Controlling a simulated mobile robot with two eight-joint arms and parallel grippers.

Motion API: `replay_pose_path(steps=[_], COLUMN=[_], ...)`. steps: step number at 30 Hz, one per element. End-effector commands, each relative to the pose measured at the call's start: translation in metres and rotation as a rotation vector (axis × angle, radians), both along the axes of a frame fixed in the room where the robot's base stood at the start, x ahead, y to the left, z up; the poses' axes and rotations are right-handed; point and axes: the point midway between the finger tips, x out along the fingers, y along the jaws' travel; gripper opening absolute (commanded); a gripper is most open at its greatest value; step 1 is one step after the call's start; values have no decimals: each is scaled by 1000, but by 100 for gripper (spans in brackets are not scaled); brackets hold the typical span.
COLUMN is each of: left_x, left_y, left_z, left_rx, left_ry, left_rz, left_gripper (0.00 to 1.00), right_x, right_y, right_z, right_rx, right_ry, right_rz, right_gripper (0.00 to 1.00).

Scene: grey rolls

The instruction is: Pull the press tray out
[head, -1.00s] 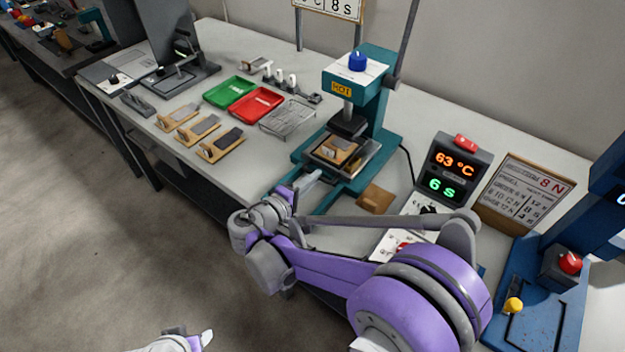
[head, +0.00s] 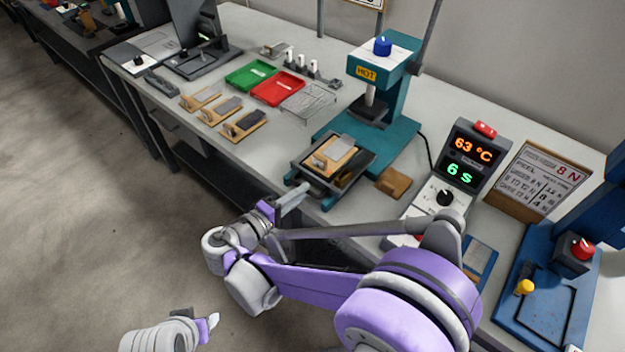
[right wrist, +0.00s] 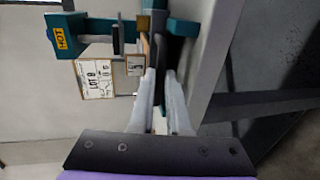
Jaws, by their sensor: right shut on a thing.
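The teal press (head: 393,98) with a HOT label stands on the bench, its black pressing head raised. Its dark metal tray (head: 366,159) sits in front of the head, toward me, on the teal guide rails. A wooden board with a grey sheet (head: 334,153) lies in the tray. My right gripper (head: 299,193) is at the tray's front edge, its fingers shut on the tray's handle, which they mostly hide. In the right wrist view the fingers (right wrist: 158,85) point at the press. My left gripper (head: 208,322) is low at the bottom left, away from the bench; its jaws are unclear.
A wooden block (head: 394,182) lies right of the tray. The display box (head: 462,163) reads 63 °C and 6 s. A green tray (head: 251,75), a red tray (head: 278,89), a wire rack (head: 309,101) and several wooden boards (head: 222,109) lie left. A blue machine (head: 545,290) stands right.

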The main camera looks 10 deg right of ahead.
Motion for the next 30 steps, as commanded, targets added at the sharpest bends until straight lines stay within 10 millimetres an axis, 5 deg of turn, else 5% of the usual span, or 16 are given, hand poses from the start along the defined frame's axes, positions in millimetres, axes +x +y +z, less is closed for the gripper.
replay_pose_path(steps=[9, 22, 23, 27, 30], left_x=[0, 0, 0, 0, 0], left_y=[0, 0, 0, 0, 0], left_z=[1, 1, 1, 1, 1], left_rx=[0, 0, 0, 0, 0], left_ry=[0, 0, 0, 0, 0], left_rz=[0, 0, 0, 0, 0], left_gripper=[50, 50, 50, 50, 50], right_x=[-20, -21, -21, -21, -21], right_y=[25, 27, 27, 27, 27], right_z=[0, 0, 0, 0, 0], right_rx=[1, 1, 1, 0, 0], right_ry=[1, 1, 1, 0, 0], right_rz=[0, -1, -1, -1, 0], right_gripper=[0, 0, 20, 45, 45])
